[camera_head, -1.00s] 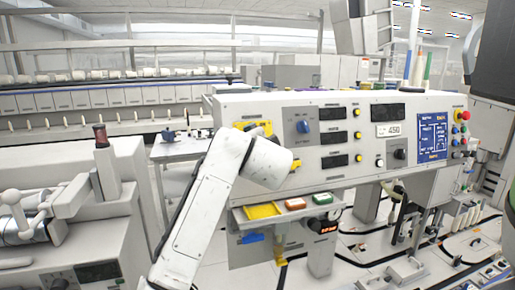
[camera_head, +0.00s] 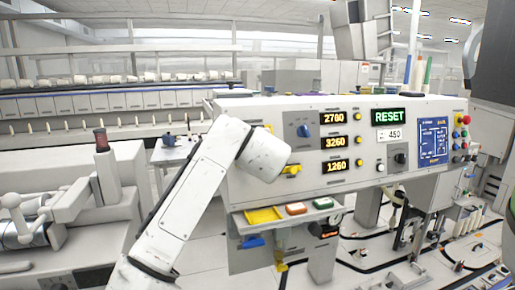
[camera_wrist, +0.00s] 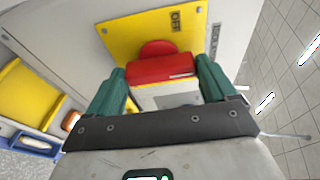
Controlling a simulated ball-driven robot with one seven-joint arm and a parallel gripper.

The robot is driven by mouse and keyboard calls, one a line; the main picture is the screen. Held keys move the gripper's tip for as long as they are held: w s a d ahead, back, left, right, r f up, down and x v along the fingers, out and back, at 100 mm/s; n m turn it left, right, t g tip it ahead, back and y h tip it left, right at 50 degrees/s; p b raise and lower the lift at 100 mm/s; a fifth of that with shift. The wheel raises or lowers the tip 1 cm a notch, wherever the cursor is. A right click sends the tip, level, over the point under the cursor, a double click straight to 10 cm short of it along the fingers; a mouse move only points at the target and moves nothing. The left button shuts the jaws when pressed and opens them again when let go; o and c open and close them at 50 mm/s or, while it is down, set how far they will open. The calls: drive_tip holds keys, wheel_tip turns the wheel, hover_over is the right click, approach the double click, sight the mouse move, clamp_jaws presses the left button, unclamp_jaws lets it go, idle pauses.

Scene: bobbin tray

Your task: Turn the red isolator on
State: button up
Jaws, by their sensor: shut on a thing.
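The red isolator handle (camera_wrist: 162,68) sits on a yellow plate (camera_wrist: 128,36) in the wrist view. The plate carries an "OFF" label beside the handle. My gripper (camera_wrist: 161,72) has its green fingers on either side of the red handle and is shut on it. The inner end of the handle is partly hidden by the gripper body.
A blue knob (camera_head: 303,131) is right of my arm. A grey machine stands at the left.

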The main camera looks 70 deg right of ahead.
drive_tip(key=shift+f, duration=0.1)
drive_tip(key=o, duration=0.8)
drive_tip(key=shift+o, duration=0.2)
drive_tip(key=b+v, duration=0.1)
drive_tip(key=v, duration=1)
drive_tip(key=shift+b, duration=0.35)
drive_tip(key=shift+w, duration=0.1)
